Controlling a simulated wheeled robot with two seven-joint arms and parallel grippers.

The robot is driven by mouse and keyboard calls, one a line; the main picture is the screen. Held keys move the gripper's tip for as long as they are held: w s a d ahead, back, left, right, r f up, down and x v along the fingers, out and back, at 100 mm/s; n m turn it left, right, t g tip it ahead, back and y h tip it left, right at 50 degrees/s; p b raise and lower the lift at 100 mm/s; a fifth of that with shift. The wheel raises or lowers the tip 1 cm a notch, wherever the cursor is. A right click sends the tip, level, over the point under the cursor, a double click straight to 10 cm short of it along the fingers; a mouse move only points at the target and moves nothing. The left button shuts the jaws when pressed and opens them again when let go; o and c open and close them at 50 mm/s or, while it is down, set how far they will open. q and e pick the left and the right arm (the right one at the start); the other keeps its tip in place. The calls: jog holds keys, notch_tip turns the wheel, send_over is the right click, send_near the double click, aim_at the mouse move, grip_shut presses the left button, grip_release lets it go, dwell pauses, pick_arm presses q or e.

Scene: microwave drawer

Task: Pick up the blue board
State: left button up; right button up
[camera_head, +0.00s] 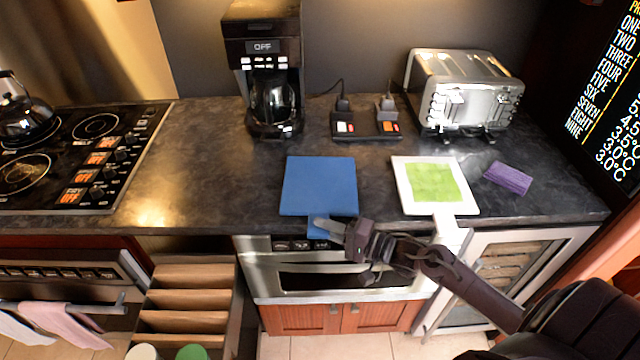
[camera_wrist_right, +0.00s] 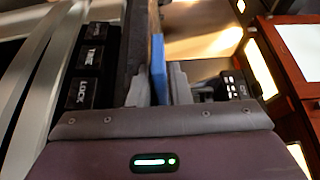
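The blue board (camera_head: 319,186) lies flat on the dark counter, with its short handle (camera_head: 318,230) reaching past the front edge. My right gripper (camera_head: 329,228) is at that handle, with one finger above it; the lower finger is hidden in the head view. In the right wrist view, the blue board (camera_wrist_right: 158,68) shows edge-on as a narrow strip between the two close-set fingers of my right gripper (camera_wrist_right: 159,88). The fingers appear shut on it. The board still rests on the counter. My left gripper is not in view.
A white board with a green sheet (camera_head: 434,183) and a purple cloth (camera_head: 508,177) lie to the right. A coffee maker (camera_head: 265,70), a power strip (camera_head: 366,126) and a toaster (camera_head: 465,92) stand behind. An open drawer (camera_head: 190,300) with dividers is below left.

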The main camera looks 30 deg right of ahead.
jog(key=shift+a, duration=0.1)
grip_shut()
jog(key=shift+w+r, duration=0.1)
